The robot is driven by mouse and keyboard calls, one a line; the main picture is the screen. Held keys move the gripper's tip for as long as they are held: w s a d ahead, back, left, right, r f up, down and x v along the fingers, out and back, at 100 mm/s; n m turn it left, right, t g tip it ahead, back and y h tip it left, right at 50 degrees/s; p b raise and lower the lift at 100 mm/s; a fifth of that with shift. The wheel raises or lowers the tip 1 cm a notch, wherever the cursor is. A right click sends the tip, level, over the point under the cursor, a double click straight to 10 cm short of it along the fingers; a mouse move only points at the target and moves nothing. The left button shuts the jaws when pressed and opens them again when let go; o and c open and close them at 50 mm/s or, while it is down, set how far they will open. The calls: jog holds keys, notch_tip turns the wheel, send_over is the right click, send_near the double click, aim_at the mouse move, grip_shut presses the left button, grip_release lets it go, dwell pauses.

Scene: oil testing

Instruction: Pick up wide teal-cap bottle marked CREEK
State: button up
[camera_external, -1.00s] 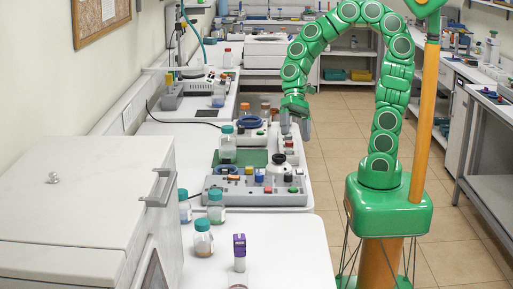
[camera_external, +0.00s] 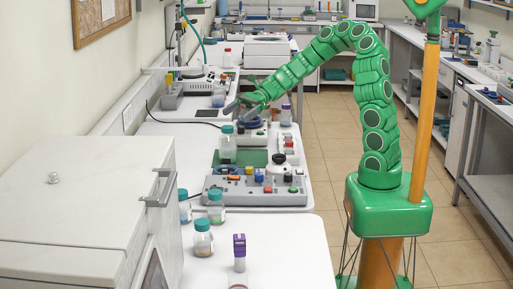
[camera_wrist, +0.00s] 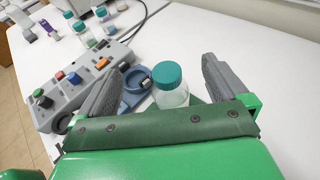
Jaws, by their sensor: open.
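In the wrist view what looks like the same bottle (camera_wrist: 169,88) stands ahead, in line with the space between my fingers. My gripper (camera_external: 240,108) is open and empty, above and behind that bottle; its two grey fingers (camera_wrist: 168,66) are spread wide in the wrist view. More teal-cap bottles stand on the nearer bench: one at the panel's front (camera_external: 216,207), one nearer (camera_external: 203,238) and one by the white cabinet (camera_external: 184,207). No CREEK mark is readable.
A grey button panel (camera_external: 235,191) lies in front of the bottle, and it fills the left of the wrist view (camera_wrist: 75,105). A blue ring-shaped part (camera_wrist: 140,90) lies just left of the bottle. A purple-capped vial (camera_external: 239,252) stands on the near bench. White bench is bare right of the bottle.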

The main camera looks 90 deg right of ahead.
send_near(221, 145)
jog(key=shift+w+a+f, duration=0.3)
jog(key=shift+w+a, duration=0.1)
jog(key=shift+a, duration=0.05)
jog(key=shift+x, duration=3.5)
jog(key=shift+c, duration=0.2)
jog(key=c, duration=1.3)
jog(key=shift+r, duration=0.1)
